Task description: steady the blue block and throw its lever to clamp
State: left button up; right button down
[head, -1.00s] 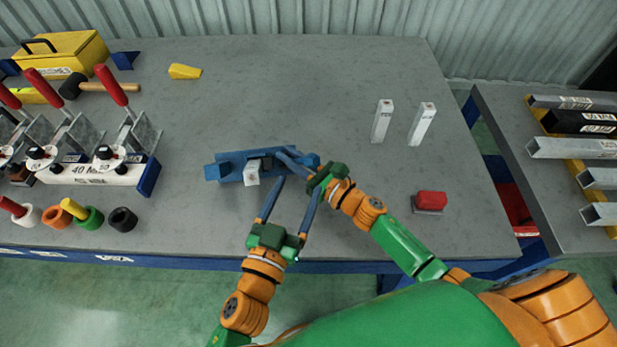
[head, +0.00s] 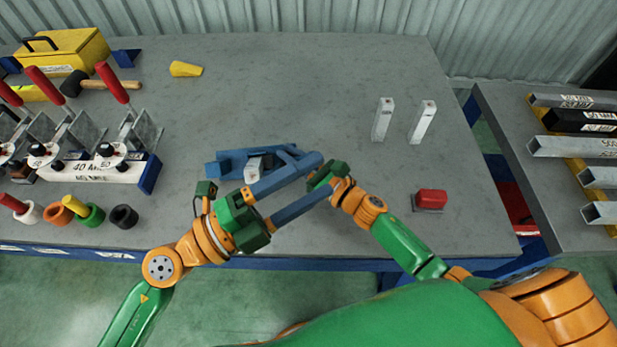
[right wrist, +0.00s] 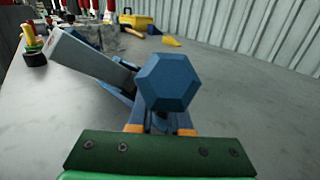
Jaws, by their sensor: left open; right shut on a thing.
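The blue block (head: 228,160) lies on the grey bench, with a pale grey piece (head: 253,168) at its middle. My right gripper (head: 290,153) is shut on the right end of the blue block, its fingertips partly hidden. My left gripper (head: 325,176) is open, its long blue fingers pointing right. One finger passes over the front of the block, and the other is nearer the bench edge. In the right wrist view a blue hexagonal end (right wrist: 168,82) hides much of the block; it looks like a left fingertip. I cannot make out the lever clearly.
Two pale upright posts (head: 384,120) and a red block (head: 431,198) stand to the right. Red-handled clamps (head: 118,85) and coloured cups (head: 90,214) fill the left side. A yellow wedge (head: 186,69) lies at the back. The bench behind the block is clear.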

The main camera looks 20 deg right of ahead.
pick_arm(q)
jog(key=shift+m+g, duration=0.4)
jog(key=shift+m, duration=0.4)
